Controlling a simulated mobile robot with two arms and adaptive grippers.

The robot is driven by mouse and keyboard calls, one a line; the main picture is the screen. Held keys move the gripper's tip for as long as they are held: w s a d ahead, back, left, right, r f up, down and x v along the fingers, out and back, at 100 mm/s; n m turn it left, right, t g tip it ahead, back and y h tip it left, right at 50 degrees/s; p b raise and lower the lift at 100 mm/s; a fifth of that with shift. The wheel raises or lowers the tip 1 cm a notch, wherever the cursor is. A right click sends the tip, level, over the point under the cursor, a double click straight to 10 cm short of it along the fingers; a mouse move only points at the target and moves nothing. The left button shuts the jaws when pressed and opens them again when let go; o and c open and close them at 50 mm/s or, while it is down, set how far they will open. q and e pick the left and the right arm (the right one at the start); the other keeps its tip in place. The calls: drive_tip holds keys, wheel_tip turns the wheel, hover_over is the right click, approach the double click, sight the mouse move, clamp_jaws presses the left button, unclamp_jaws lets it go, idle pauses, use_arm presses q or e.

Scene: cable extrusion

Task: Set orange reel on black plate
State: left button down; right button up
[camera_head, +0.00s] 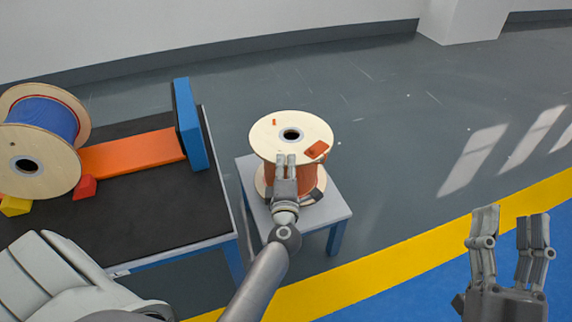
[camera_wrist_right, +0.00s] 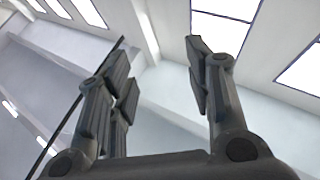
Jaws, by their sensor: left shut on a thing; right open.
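The orange reel (camera_head: 270,179), with pale wooden flanges, stands upright on a small grey table (camera_head: 333,208) in the head view. My left gripper (camera_head: 287,160) is at the reel's near side, shut on it, with its fingers against the orange winding under the top flange. The exact contact is partly hidden by the hand. A black plate (camera_head: 150,222) covers the top of the larger table at the left. My right gripper (camera_head: 512,215) is open and empty at the lower right. Its parted fingers also show in the right wrist view (camera_wrist_right: 160,65).
On the black plate lie a blue reel (camera_head: 45,118) on its side, an orange slab (camera_head: 132,154), an upright blue panel (camera_head: 190,125), a red block (camera_head: 85,188) and a yellow block (camera_head: 15,206). Grey floor is open behind and right.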

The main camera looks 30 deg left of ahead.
drive_tip(key=shift+s+r+t, duration=0.3)
drive_tip(key=shift+r+t, duration=0.1)
drive_tip(key=shift+r, duration=0.15)
drive_tip(key=shift+w+f+g, duration=0.2)
drive_tip(key=shift+f+g, duration=0.1)
idle(0.4)
drive_tip(key=shift+w+f+g, duration=0.25)
drive_tip(key=shift+f+g, duration=0.05)
drive_tip(key=shift+f, duration=0.2)
idle(0.7)
use_arm(q)
drive_tip(key=shift+p, duration=0.35)
use_arm(e)
drive_tip(key=shift+w+f+g+h, duration=0.2)
drive_tip(key=shift+f+g, duration=0.05)
drive_tip(key=shift+f, duration=0.2)
drive_tip(key=shift+w+f+g+h, duration=0.15)
drive_tip(key=shift+f+g+h, duration=0.1)
drive_tip(key=shift+f, duration=0.2)
drive_tip(key=shift+d, duration=0.1)
use_arm(q)
drive_tip(key=shift+f, duration=0.1)
use_arm(e)
drive_tip(key=shift+s+r+y, duration=0.15)
drive_tip(key=shift+r+y, duration=0.1)
drive_tip(key=shift+r, duration=0.05)
